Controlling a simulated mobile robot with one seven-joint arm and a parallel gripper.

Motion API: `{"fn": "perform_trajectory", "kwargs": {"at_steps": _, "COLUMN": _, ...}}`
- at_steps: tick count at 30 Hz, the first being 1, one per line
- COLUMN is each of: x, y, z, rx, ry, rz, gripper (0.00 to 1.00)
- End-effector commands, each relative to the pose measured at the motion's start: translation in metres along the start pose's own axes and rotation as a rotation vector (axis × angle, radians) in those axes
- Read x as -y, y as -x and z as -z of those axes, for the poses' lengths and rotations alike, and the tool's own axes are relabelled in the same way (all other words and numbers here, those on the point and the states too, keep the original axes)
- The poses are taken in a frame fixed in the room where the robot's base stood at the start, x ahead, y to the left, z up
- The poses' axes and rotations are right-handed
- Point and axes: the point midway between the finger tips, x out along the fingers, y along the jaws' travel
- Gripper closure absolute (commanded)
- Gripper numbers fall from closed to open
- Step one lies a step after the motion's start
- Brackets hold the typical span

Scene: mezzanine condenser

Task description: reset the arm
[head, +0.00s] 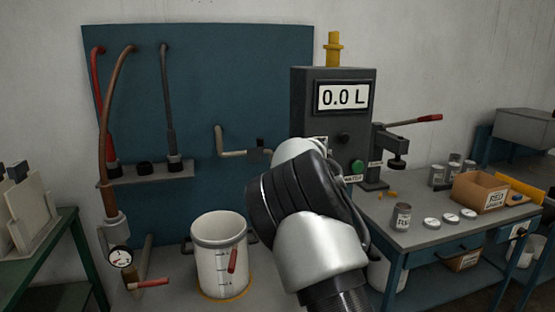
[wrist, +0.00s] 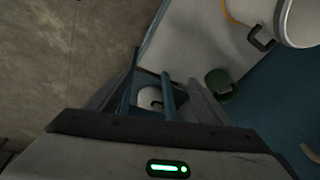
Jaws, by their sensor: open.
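My arm (head: 310,215) rises from the bottom middle of the head view and folds over in front of the metering cabinet. My gripper is hidden there. In the wrist view my gripper (wrist: 151,72) is open, its fingers apart with nothing held between them. Beyond the fingers, farther off, lies a white round thing (wrist: 150,97) that I cannot name. A green object (wrist: 219,83) shows to the right of the fingers, apart from them.
A white bucket (head: 222,255) stands left of my arm. The display cabinet (head: 312,100) reads 0.0 L. A bench (head: 415,238) at right carries cans, lids and a cardboard box (head: 478,190). A hose with a gauge (head: 121,257) hangs at left.

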Motion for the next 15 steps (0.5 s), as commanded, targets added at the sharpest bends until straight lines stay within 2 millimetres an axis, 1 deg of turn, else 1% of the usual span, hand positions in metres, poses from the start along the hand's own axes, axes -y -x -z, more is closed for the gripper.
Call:
{"fn": "perform_trajectory", "kwargs": {"at_steps": 1, "x": -0.017, "y": 0.019, "z": 0.006, "rx": 0.028, "ry": -0.006, "rz": 0.027, "gripper": 0.27}}
{"fn": "perform_trajectory", "kwargs": {"at_steps": 2, "x": -0.026, "y": 0.029, "z": 0.006, "rx": 0.044, "ry": 0.002, "rz": 0.041, "gripper": 0.27}}
{"fn": "perform_trajectory", "kwargs": {"at_steps": 3, "x": -0.040, "y": 0.043, "z": 0.006, "rx": 0.067, "ry": 0.013, "rz": 0.061, "gripper": 0.27}}
{"fn": "perform_trajectory", "kwargs": {"at_steps": 5, "x": -0.062, "y": 0.064, "z": 0.003, "rx": 0.096, "ry": 0.040, "rz": 0.095, "gripper": 0.27}}
{"fn": "perform_trajectory", "kwargs": {"at_steps": 7, "x": -0.086, "y": 0.089, "z": -0.005, "rx": 0.122, "ry": 0.085, "rz": 0.136, "gripper": 0.27}}
{"fn": "perform_trajectory", "kwargs": {"at_steps": 9, "x": -0.111, "y": 0.113, "z": -0.017, "rx": 0.138, "ry": 0.143, "rz": 0.177, "gripper": 0.27}}
{"fn": "perform_trajectory", "kwargs": {"at_steps": 11, "x": -0.132, "y": 0.132, "z": -0.030, "rx": 0.142, "ry": 0.202, "rz": 0.212, "gripper": 0.27}}
{"fn": "perform_trajectory", "kwargs": {"at_steps": 12, "x": -0.145, "y": 0.144, "z": -0.040, "rx": 0.139, "ry": 0.243, "rz": 0.235, "gripper": 0.27}}
{"fn": "perform_trajectory", "kwargs": {"at_steps": 14, "x": -0.166, "y": 0.161, "z": -0.056, "rx": 0.129, "ry": 0.311, "rz": 0.264, "gripper": 0.27}}
{"fn": "perform_trajectory", "kwargs": {"at_steps": 15, "x": -0.181, "y": 0.171, "z": -0.067, "rx": 0.116, "ry": 0.360, "rz": 0.281, "gripper": 0.27}}
